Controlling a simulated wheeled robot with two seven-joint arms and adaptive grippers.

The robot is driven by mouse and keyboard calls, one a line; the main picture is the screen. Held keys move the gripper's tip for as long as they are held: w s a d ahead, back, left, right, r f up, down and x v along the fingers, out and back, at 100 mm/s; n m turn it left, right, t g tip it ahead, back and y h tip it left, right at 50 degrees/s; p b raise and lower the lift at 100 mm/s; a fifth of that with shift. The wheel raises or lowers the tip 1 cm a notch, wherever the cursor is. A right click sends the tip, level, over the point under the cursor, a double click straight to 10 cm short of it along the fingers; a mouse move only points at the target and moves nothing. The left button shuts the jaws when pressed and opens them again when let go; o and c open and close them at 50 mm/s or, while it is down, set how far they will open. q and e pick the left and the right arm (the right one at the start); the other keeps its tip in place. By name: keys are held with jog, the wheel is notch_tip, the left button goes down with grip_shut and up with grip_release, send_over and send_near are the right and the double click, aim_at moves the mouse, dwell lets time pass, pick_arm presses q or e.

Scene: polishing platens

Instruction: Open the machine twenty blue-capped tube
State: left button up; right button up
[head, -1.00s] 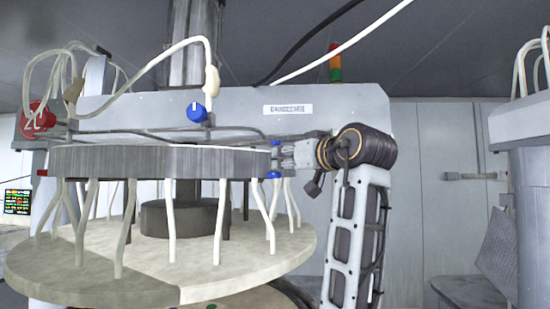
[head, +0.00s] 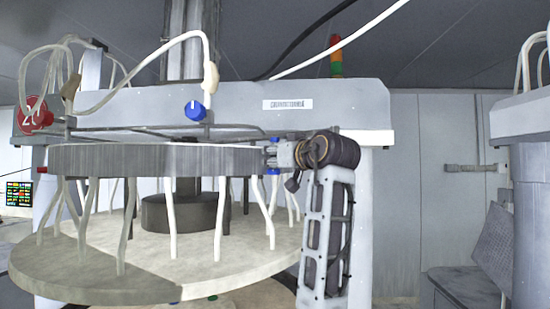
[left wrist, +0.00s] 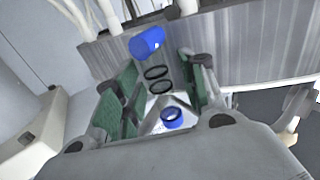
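The machine with a red round tag marked "20" (head: 32,115) stands at the left and centre in the head view. A blue cap (head: 195,111) sits on its upper front, by a white hose. My left gripper (head: 268,157) is at the right end of the grey ring, with small blue parts just above (head: 275,140) and below it. In the left wrist view, its green-padded fingers (left wrist: 160,72) stand apart. A blue cap (left wrist: 147,43) is just past the fingertips, and a blue ring (left wrist: 172,118) shows between the fingers. Contact is unclear. My right gripper is not visible.
A wide pale platen (head: 110,275) lies under the grey ring (head: 150,160), with several white tubes hanging between them. A similar machine (head: 530,150) stands at the right edge. Grey wall panels (head: 440,200) fill the space between the machines.

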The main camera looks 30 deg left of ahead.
pick_arm(q)
grip_shut()
jog(key=shift+w, duration=0.1)
jog(key=shift+w+d+f+m+g+h, duration=0.1)
jog(key=shift+w+m+g+h, duration=0.2)
jog(key=shift+m, duration=0.6)
jog(key=shift+w+m+g+h, duration=0.2)
jog(key=shift+w+m+g, duration=0.1)
jog(key=shift+m, duration=0.6)
jog(key=shift+o, duration=0.3)
grip_release()
jog(key=v, duration=1.2)
jog(key=shift+c, duration=0.5)
